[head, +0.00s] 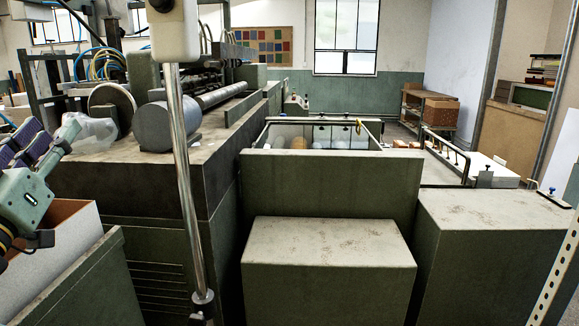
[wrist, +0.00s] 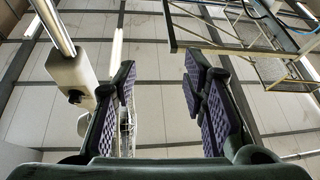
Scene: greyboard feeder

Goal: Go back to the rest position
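My gripper (head: 36,148) is at the left edge of the head view, raised above a white-sided bin and in front of the machine. Its purple-padded fingers point upward. In the wrist view my gripper (wrist: 165,100) is open, with its two ridged pads well apart. Nothing shows between the pads; behind them are the ceiling panels and beams.
A white-sided bin (head: 62,250) stands below my gripper. A green machine (head: 140,180) with rollers is behind it. A chrome pole (head: 182,170) with a white box rises right of it. Green cabinets (head: 325,255) fill the middle and right. A clear crumpled thing (head: 92,131) is beside the fingers.

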